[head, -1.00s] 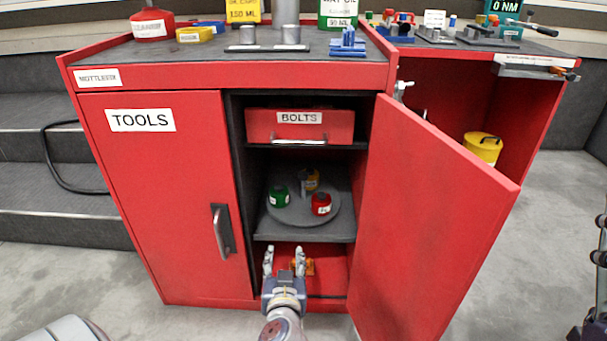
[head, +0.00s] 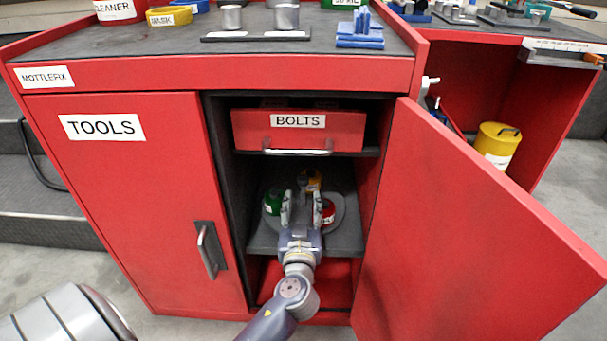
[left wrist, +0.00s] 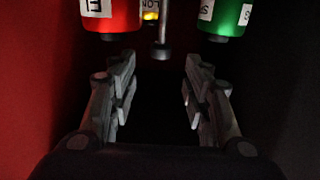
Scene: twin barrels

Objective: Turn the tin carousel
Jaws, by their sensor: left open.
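The tin carousel (head: 340,222) is a round grey disc on the shelf inside the open cabinet. It bears a green tin (head: 272,203) at left, a red tin (head: 328,212) at right and a yellow tin (head: 313,180) behind. A short post (head: 303,182) stands at its middle. My left gripper (head: 302,205) is open, in front of the post and over the disc's near part, hiding some of it. In the left wrist view the open fingers (left wrist: 160,78) hold nothing; the post (left wrist: 163,40), red tin (left wrist: 110,14) and green tin (left wrist: 228,16) show beyond them. My right gripper is not in view.
A red BOLTS drawer (head: 298,130) is above the carousel. The open red door (head: 480,230) stands to the right, and the shut TOOLS door (head: 120,190) to the left. Below the shelf is a lower red compartment (head: 330,280). A yellow can (head: 497,143) stands in the other cabinet.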

